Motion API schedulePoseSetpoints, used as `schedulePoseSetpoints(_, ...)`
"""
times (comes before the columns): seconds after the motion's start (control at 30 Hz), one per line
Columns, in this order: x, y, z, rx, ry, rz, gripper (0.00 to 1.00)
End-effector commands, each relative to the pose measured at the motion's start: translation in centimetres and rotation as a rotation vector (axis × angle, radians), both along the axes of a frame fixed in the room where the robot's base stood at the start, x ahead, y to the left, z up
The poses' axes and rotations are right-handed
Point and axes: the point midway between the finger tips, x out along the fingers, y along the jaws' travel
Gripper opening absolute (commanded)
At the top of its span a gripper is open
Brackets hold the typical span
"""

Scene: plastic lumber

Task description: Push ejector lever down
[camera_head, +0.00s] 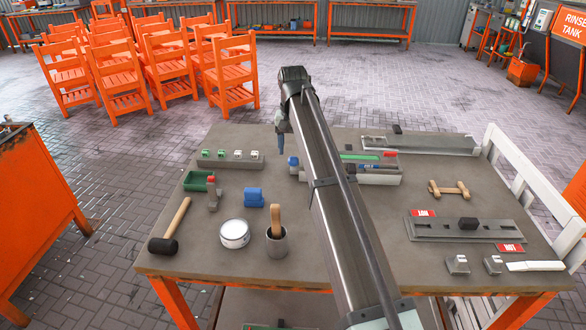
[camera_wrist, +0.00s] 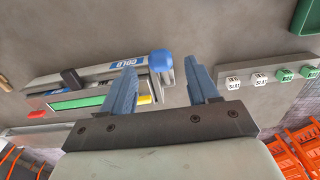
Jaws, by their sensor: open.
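A grey machine (camera_head: 380,178) stands on the table, with a green strip, a blue label reading "COLD" and a round blue knob (camera_head: 293,161) at its left end. In the wrist view, the blue knob (camera_wrist: 161,62) shows between the fingers, beyond them. A dark bar (camera_wrist: 73,77) crosses the machine farther along. I cannot tell for sure which part is the ejector lever. My gripper (camera_head: 281,148) is open and empty, with blue fingers, above the table behind the knob. The fingers (camera_wrist: 156,78) also show in the wrist view. My arm hides part of the machine in the head view.
A block with white and green cubes (camera_head: 231,163) stands left of my gripper. The right holds a slotted plate (camera_head: 440,230).

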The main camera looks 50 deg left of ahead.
Motion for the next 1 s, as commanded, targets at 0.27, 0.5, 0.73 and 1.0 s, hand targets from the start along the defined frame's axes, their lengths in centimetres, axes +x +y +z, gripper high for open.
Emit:
schedulePoseSetpoints(0.27,0.0,-0.1,-4.8,0.000,0.000,0.000,0.60)
schedulePoseSetpoints(0.5,0.0,0.0,-7.4,0.001,-0.001,0.000,0.60)
schedulePoseSetpoints(0.73,0.0,0.0,-8.2,0.001,-0.001,0.000,0.60)
schedulePoseSetpoints(1.0,0.0,0.0,-8.2,0.001,-0.001,0.000,0.56)
